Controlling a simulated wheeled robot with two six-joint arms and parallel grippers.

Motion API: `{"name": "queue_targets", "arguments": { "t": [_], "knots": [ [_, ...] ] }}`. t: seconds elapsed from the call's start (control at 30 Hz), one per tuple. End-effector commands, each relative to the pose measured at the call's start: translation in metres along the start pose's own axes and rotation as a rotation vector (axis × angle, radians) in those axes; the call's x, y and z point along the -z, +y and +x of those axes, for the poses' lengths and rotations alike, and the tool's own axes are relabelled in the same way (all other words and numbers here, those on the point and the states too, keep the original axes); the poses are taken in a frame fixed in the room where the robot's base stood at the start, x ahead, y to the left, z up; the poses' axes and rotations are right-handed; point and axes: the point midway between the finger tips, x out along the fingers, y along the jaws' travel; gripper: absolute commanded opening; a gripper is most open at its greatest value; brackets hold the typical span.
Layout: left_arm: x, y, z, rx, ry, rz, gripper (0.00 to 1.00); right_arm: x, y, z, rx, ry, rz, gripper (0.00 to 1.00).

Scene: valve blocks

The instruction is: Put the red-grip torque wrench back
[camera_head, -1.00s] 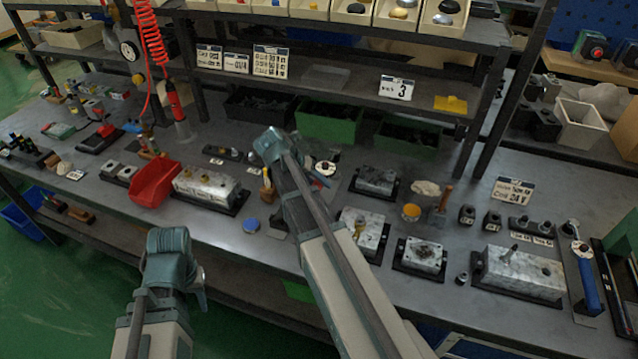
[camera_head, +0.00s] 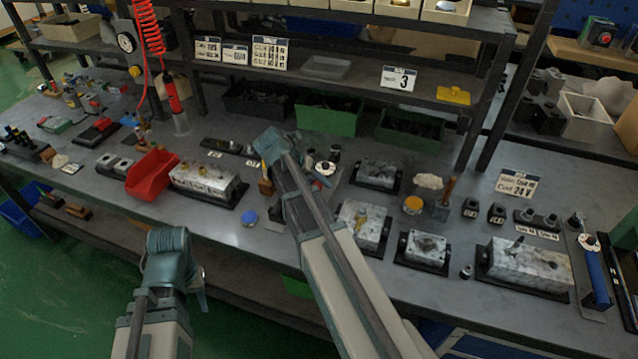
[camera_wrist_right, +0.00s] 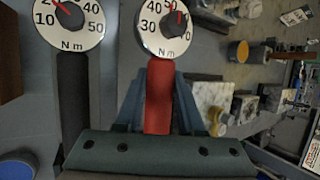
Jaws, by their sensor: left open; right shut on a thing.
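The red-grip torque wrench (camera_wrist_right: 158,78) shows in the right wrist view, its white dial marked in N m above the red grip. My right gripper (camera_wrist_right: 159,108) is shut on that grip. A second torque wrench (camera_wrist_right: 73,95) with a black grip and a similar dial is to the left of it, apart from the gripper. In the head view my right wrist hides most of this spot; a white dial (camera_head: 325,168) shows beside it, and I cannot tell which wrench it belongs to. My left gripper (camera_head: 200,290) is open and empty, in front of the bench.
A blue-grip wrench (camera_head: 596,275) lies at the bench's right. Valve blocks stand near my right arm, including one (camera_head: 362,225) beside it and one (camera_head: 525,262) further right. A red bin (camera_head: 152,176) and a long block (camera_head: 205,183) are to the left. A shelf (camera_head: 350,85) overhangs the back.

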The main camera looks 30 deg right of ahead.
Motion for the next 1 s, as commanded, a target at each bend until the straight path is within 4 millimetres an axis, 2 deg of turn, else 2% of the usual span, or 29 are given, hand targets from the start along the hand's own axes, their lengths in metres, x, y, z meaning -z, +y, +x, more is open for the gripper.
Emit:
{"name": "queue_targets", "arguments": {
  "t": [0.53,1.0],
  "knots": [
    [0.000,0.000,0.001,0.000,0.000,0.000,0.41,0.000,0.000,0.001,0.001,-0.001,0.000,0.00],
    [0.001,0.001,0.013,0.000,0.000,0.000,0.41,0.004,0.006,0.011,0.001,-0.001,0.000,0.00]
  ]
}}
